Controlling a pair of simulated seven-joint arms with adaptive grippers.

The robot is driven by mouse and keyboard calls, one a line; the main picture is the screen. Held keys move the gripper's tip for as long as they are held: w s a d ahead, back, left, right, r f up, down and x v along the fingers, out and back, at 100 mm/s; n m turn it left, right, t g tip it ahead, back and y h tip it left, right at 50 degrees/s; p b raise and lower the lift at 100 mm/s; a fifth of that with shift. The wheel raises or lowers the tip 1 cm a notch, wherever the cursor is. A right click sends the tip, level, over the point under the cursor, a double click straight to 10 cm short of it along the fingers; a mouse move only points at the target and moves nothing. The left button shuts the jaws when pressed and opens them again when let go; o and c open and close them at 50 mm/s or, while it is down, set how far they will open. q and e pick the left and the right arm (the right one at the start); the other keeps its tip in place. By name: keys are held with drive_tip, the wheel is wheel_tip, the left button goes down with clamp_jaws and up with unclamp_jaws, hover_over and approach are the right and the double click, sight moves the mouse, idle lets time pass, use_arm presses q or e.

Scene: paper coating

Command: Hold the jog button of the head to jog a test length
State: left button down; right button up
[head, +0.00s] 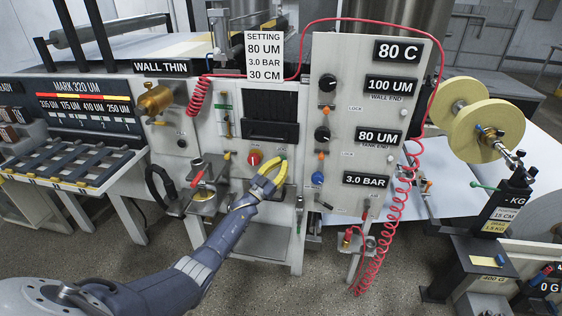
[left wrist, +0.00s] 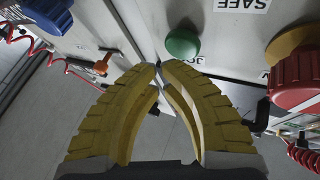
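The green jog button (left wrist: 183,44) shows as a round green cap in the left wrist view, beside a label partly hidden by the fingers. It sits on the pale front of the machine's head. In the head view the green button (head: 283,156) is small, just above the fingertips. My left gripper (head: 276,165) has yellow ribbed fingers. In the left wrist view the fingertips (left wrist: 160,65) meet or nearly meet, with nothing visible between them. The tips are close to the green button; I cannot tell whether they touch it. My right gripper is not in view.
A red knob (head: 254,158) is left of the green button. A blue knob (head: 318,178) and an orange-handled lever (left wrist: 101,66) are nearby. A panel (head: 349,122) carries readouts, including 80 C and 3.0 BAR. A coiled red hose (head: 379,253) hangs at right.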

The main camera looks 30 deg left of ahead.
use_arm(q)
drive_tip(key=shift+w+a, duration=0.25)
drive_tip(key=shift+w, duration=0.65)
idle(3.4)
idle(2.1)
drive_tip(key=shift+s+d, duration=0.25)
drive_tip(key=shift+s, duration=0.6)
drive_tip(key=shift+s, duration=0.1)
drive_tip(key=shift+s+d, duration=0.25)
drive_tip(key=shift+s, duration=0.55)
drive_tip(key=shift+s+d, duration=0.2)
drive_tip(key=shift+s, duration=0.55)
drive_tip(key=shift+s+d, duration=0.25)
drive_tip(key=shift+s, duration=0.55)
